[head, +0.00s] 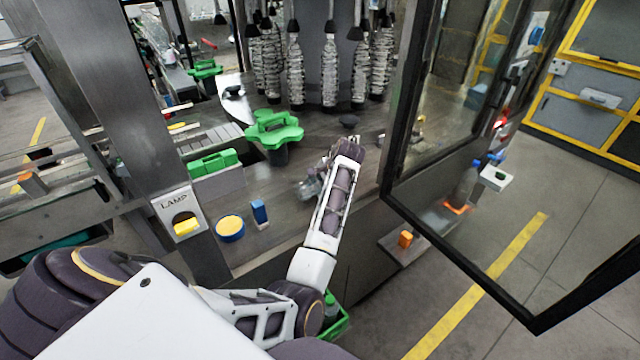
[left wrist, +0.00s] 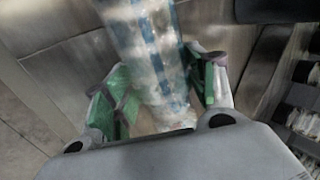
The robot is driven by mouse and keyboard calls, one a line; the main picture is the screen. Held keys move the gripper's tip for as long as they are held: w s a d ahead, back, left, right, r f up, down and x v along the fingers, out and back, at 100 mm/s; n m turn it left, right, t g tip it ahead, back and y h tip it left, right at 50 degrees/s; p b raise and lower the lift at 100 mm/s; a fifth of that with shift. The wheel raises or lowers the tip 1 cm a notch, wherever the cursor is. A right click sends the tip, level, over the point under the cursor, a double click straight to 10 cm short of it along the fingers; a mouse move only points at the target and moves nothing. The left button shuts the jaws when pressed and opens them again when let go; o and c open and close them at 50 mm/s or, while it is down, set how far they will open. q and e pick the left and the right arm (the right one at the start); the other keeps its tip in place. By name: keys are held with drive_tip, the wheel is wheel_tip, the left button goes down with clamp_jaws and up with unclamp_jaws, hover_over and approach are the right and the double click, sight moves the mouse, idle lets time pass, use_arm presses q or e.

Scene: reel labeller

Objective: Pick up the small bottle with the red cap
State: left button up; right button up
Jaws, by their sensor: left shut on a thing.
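My left gripper (head: 318,182) is over the grey machine deck, at the end of my white and dark arm. In the left wrist view its green-padded fingers (left wrist: 160,100) are on both sides of a clear bottle (left wrist: 152,48) with blue markings, and are shut on it. In the head view the bottle shows only as a small, clear, blurred shape (head: 306,189) beside the gripper, partly hidden by it. No red cap can be made out in either view. I cannot tell whether the bottle touches the deck. My right gripper is not in view.
A green star wheel (head: 273,130) stands behind the gripper. A blue block (head: 259,213) and a blue-rimmed yellow disc (head: 230,229) are to the left. The open glass door's dark frame (head: 455,262) is to the right. Another bottle (head: 466,186) stands behind its glass.

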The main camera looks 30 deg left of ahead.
use_arm(q)
drive_tip(key=shift+r, duration=0.2)
wheel_tip(320, 180, up, 8)
drive_tip(key=shift+f+b, duration=0.1)
drive_tip(key=shift+b, duration=0.7)
drive_tip(key=shift+r, duration=0.95)
